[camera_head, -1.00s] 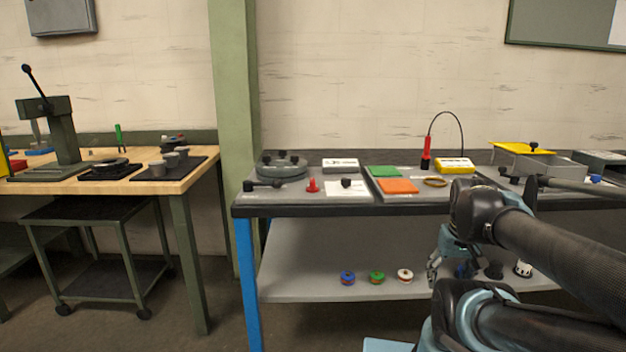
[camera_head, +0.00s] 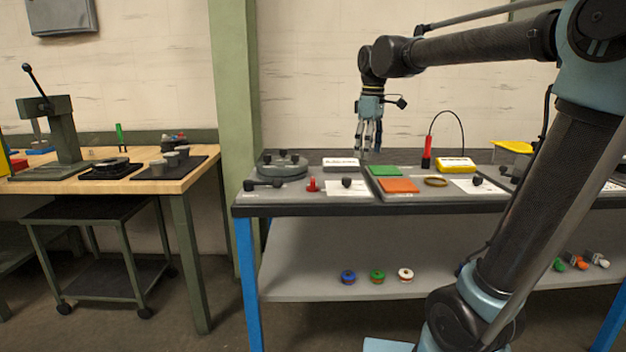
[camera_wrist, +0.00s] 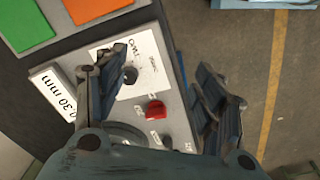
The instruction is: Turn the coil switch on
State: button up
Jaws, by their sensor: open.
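A red knob (camera_head: 312,185) stands on the grey top of the bench, near its front left. It also shows in the wrist view (camera_wrist: 155,109), with small labels beside it that I cannot read. A black knob (camera_head: 346,183) sits on a white plate next to it; in the wrist view this knob (camera_wrist: 130,75) is partly behind a finger. Which one is the coil switch I cannot read. My gripper (camera_head: 364,153) points down above the back of the bench, open and empty. In the wrist view its fingers (camera_wrist: 162,63) frame the plate, touching neither knob.
A round grey dish (camera_head: 282,166) and a white labelled box (camera_head: 341,164) stand near the red knob. Green (camera_head: 383,171) and orange (camera_head: 399,186) pads lie to the right. A red tool with a cable (camera_head: 427,153) stands behind them. A green post (camera_head: 234,130) rises left of the bench.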

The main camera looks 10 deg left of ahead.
aim_at(313, 179)
jog(key=w+a+r+n, duration=0.2)
jog(key=a+r+n, duration=0.1)
jog(key=a, duration=0.6)
jog(key=w+a+r+n, duration=0.1)
jog(key=a+r+n, duration=0.2)
jog(key=a, duration=0.5)
jog(key=shift+g, duration=0.3)
jog(key=f, duration=1.7)
jog(key=shift+a+f, duration=0.25)
jog(key=shift+f, duration=0.1)
jog(key=c, duration=1.1)
jog(key=shift+o, duration=0.2)
jog(key=shift+a, duration=0.15)
